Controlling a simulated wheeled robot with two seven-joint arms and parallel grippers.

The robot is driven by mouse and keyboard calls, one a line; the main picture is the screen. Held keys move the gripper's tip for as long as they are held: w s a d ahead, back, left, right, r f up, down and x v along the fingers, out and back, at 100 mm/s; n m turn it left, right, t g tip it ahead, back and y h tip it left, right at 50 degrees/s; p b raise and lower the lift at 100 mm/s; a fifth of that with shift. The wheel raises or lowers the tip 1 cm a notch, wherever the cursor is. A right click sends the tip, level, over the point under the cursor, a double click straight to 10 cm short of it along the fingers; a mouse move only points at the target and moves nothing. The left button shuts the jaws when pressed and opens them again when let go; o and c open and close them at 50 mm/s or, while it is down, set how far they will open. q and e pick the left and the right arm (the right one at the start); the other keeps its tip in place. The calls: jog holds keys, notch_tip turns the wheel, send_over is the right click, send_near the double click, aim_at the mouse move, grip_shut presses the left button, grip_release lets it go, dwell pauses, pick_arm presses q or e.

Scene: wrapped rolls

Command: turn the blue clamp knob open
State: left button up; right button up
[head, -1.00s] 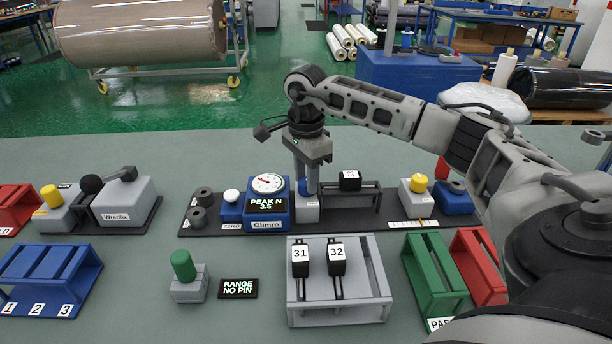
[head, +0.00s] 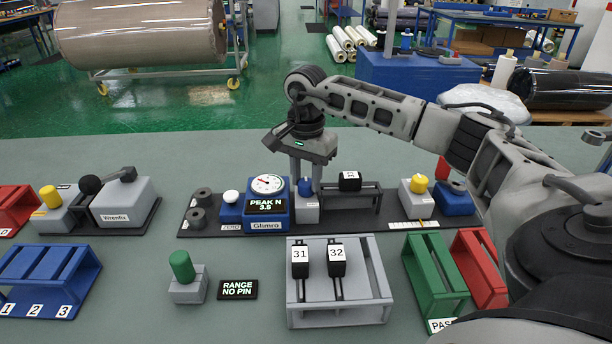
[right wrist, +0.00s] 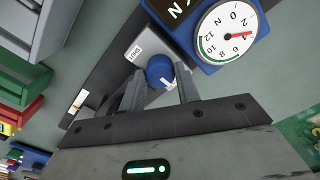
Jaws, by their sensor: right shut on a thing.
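The blue clamp knob (head: 305,188) stands on a small light grey block (head: 306,211), just right of the blue Glimro gauge (head: 266,204). My right gripper (head: 306,178) points down from above and is shut on the knob, one finger on each side. The right wrist view shows the knob (right wrist: 160,68) between the fingertips, with a white mark on its near side. The fingers partly hide the knob in the head view. My left gripper is not in view.
A black tagged piece (head: 349,181) sits on a dark stand close right of the knob. A grey rack (head: 360,312) holds pieces 31 and 32 in front. A green knob (head: 181,265) stands front left. Green (head: 431,270) and red (head: 478,262) racks stand at right.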

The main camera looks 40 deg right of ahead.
aim_at(306, 182)
jog(key=shift+r, duration=0.1)
jog(key=o, duration=1)
notch_tip(306, 182, up, 16)
jog(key=shift+f+p, duration=0.1)
jog(key=shift+p, duration=0.4)
